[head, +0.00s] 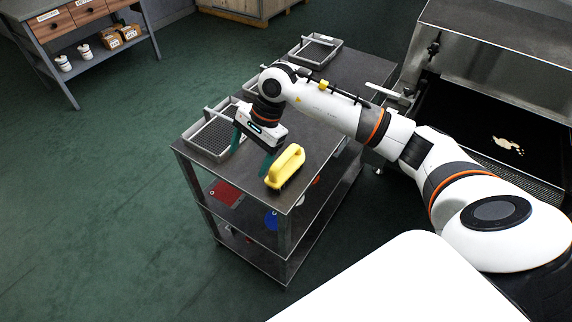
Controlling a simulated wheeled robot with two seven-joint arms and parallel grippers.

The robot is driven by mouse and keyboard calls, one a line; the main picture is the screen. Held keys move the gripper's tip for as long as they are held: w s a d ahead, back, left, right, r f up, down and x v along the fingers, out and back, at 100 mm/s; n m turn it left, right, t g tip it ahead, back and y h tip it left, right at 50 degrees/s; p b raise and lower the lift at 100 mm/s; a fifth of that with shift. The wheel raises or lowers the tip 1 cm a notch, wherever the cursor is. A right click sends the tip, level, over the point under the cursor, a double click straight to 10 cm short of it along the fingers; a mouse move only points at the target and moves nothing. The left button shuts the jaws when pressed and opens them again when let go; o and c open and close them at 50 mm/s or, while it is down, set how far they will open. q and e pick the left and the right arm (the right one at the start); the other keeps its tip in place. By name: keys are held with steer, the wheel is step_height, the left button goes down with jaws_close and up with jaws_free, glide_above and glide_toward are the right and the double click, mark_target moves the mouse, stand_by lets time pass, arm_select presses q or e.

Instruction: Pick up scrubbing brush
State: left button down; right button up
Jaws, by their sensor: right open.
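The yellow scrubbing brush (287,165) has a raised handle and dark bristles. It lies near the front corner of the top of the grey cart (268,196). My right gripper (252,151), with green fingers, is over the cart just left of the brush. Its fingers are apart and hold nothing. One finger is beside the brush's left end; whether it touches cannot be told. My left gripper is not in view.
A mesh tray (207,151) sits at the cart's left edge, and another tray (315,52) at its far end. The dryer (480,60) stands at right. A workbench (90,43) is at upper left. Open green floor lies left of the cart.

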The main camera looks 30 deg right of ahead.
mark_target(285, 155)
steer(key=d+h, duration=0.1)
steer(key=d, duration=0.2)
steer(key=d+r+h, duration=0.1)
steer(key=d+h, duration=0.1)
steer(key=d, duration=0.1)
steer(key=d+r+h, duration=0.1)
steer(key=d, duration=0.2)
steer(key=shift+d+n+g, duration=0.3)
steer(key=shift+g, duration=0.1)
steer(key=shift+d+f+h, duration=0.25)
steer(key=shift+f+h, duration=0.05)
steer(key=shift+f, duration=0.05)
step_height(285, 155, down, 6)
steer(key=shift+r+p, duration=0.1)
steer(key=shift+p, duration=0.6)
steer(key=f, duration=0.1)
steer(key=f+p, duration=0.1)
steer(key=f, duration=0.2)
steer(key=shift+w+f, duration=0.1)
steer(key=shift+w, duration=0.15)
steer(key=shift+f, duration=0.6)
steer(key=c, duration=1.1)
steer(key=shift+r, duration=0.1)
step_height(285, 155, up, 10)
steer(key=shift+f+b, duration=0.1)
steer(key=shift+b, duration=0.55)
